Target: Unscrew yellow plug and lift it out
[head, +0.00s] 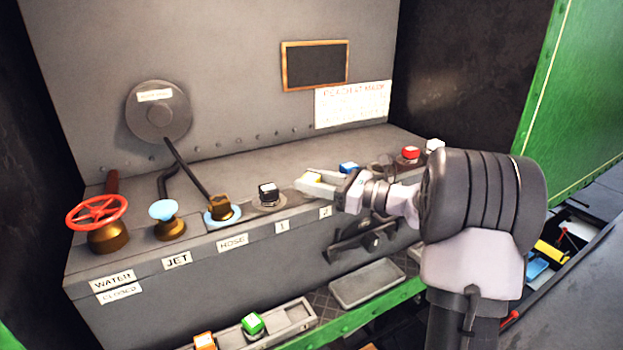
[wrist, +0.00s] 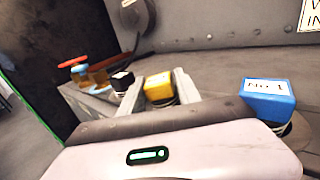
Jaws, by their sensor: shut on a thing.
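The yellow plug (head: 313,178) is on the grey console shelf, between a black plug and a blue plug. My gripper (head: 312,182) reaches in from the right and is shut on the yellow plug, one finger on each side. In the wrist view, the yellow plug (wrist: 158,88) sits between the two pale fingers (wrist: 160,92), with threads visible under its head. Its lower part and the socket below are hidden by my gripper, so I cannot tell how far it is seated.
The black plug (head: 268,193) is left of the yellow one; the blue plug (head: 349,168) and red plug (head: 411,154) are right. A red handwheel (head: 97,212) stands far left. A tray (head: 290,320) below holds green and orange plugs. A shallow empty tray (head: 367,283) is beside it.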

